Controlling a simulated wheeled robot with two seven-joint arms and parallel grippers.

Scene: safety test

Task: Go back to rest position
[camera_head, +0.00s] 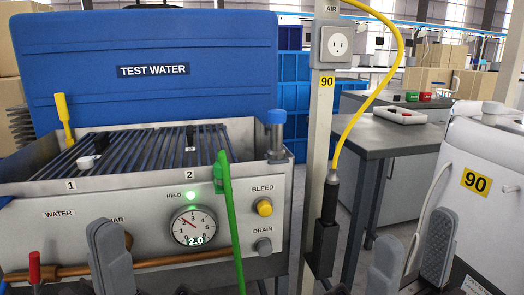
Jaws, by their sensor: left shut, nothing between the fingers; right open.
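My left gripper (110,252) is low on the left, in front of the test bench (120,200). Its grey fingers are together and hold nothing. My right gripper (411,255) is at the lower right, in front of the white machine (470,160) marked 90. Its two grey fingers stand apart and nothing shows between them. Both wrists are cut off by the bottom edge of the view.
The bench has a round gauge (195,226) reading 2.0, a lit green HELD lamp (190,208), a yellow BLEED knob (264,208) and a green lever (229,210). A copper pipe (165,259) runs low along its front. A yellow hose (398,55) hangs by a post (317,150).

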